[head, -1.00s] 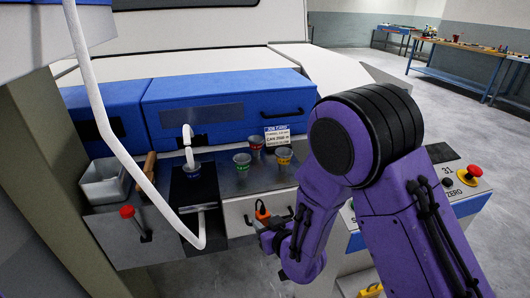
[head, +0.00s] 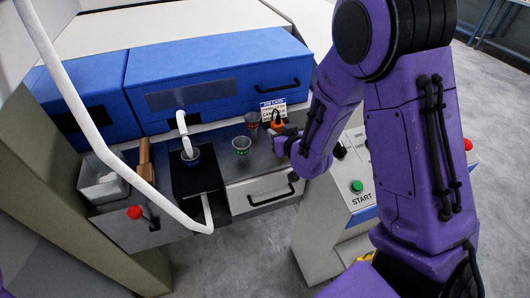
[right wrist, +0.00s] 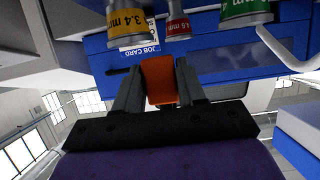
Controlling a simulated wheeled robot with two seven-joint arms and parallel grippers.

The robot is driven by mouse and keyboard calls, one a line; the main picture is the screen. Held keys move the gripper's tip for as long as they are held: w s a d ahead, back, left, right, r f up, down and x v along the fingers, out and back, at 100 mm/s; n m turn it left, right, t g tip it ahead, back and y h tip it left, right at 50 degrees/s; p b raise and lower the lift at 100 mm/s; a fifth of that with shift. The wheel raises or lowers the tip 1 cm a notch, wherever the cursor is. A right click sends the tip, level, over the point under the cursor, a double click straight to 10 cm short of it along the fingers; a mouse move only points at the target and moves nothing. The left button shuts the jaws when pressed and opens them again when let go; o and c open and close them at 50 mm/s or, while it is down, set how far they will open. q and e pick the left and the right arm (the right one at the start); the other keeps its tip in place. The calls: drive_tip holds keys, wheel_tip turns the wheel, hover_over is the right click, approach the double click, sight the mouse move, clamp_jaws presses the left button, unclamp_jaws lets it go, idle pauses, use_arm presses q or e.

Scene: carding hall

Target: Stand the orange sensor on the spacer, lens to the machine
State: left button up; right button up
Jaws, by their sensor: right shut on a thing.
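My right gripper (head: 283,137) is shut on the orange sensor (head: 277,121), at the bench's right end by the job card (head: 272,104). In the right wrist view the sensor (right wrist: 159,80) sits between both fingers; its lens cannot be made out. My left gripper is out of view.
The blue machine cover (head: 225,75) rises behind the spacers. A long white bent tube (head: 85,115) crosses the left side. A grey bin (head: 100,182) stands left; a control panel with a START button (head: 356,186) stands right.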

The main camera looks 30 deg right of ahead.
hover_over(267, 164)
drive_tip(key=f, duration=0.3)
drive_tip(key=d+f, duration=0.1)
drive_tip(key=f, duration=0.2)
drive_tip(key=a+f+p, duration=0.1)
drive_tip(key=f, duration=0.1)
drive_tip(key=shift+s, duration=0.1)
drive_tip(key=shift+d+f, duration=0.1)
drive_tip(key=shift+f, duration=0.3)
